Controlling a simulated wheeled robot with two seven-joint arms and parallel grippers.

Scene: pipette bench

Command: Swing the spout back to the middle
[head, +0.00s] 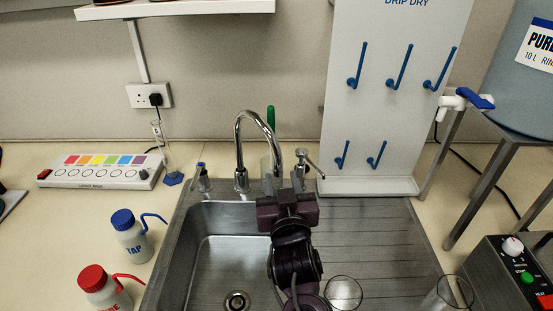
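The chrome gooseneck spout (239,140) rises from the back rim of the steel sink (220,222). It arches to the right, with its downturned end towards the right side of the bowl.
Tap levers (201,178) and (304,160) flank the spout. A white drying rack (390,120) with blue pegs stands behind the ribbed drainer. A glass beaker (343,292) stands on the drainer. Blue-capped (132,240) and red-capped (105,291) wash bottles stand left of the sink.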

